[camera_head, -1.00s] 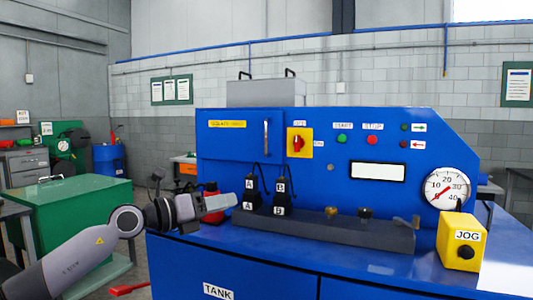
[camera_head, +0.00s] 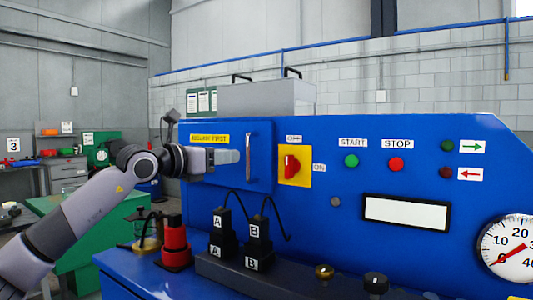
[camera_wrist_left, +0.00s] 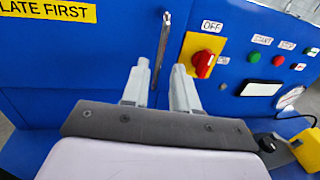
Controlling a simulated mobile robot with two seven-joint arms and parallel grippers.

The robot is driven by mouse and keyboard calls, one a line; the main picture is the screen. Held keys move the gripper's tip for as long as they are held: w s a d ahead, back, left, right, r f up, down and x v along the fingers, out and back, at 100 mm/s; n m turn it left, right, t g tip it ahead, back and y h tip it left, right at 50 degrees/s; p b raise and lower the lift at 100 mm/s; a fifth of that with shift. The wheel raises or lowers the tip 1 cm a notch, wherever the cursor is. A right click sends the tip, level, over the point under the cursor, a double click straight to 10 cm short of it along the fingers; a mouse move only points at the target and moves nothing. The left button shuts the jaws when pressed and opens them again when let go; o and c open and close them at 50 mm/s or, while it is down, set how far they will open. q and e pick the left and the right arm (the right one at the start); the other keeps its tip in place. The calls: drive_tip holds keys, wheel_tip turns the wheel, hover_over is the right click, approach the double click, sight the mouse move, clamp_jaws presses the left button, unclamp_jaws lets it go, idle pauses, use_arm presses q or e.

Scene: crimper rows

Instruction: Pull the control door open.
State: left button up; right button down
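The control door (camera_head: 225,181) is a blue panel with a yellow "first" label and a vertical metal handle (camera_head: 249,156) near its right edge. It looks shut, flush with the blue machine front. My left gripper (camera_head: 236,157) is raised in front of the door, just left of the handle in the head view. In the left wrist view its two fingers (camera_wrist_left: 161,68) are apart with nothing between them. The handle (camera_wrist_left: 161,48) shows beyond the gap between the fingertips. Contact does not show. My right gripper is not in view.
A red rotary switch (camera_head: 292,167) on a yellow plate sits right of the door, its knob upright toward OFF. Black A and B plugs (camera_head: 258,238) with cables stand below on a dark block. A red object (camera_head: 175,243) stands left of them. Start and stop buttons are farther right.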

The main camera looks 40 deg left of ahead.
use_arm(q)
drive_tip(key=p, duration=0.5)
hover_over(248, 180)
drive_tip(key=shift+w+a, duration=0.2)
drive_tip(key=shift+w, duration=0.05)
clamp_jaws()
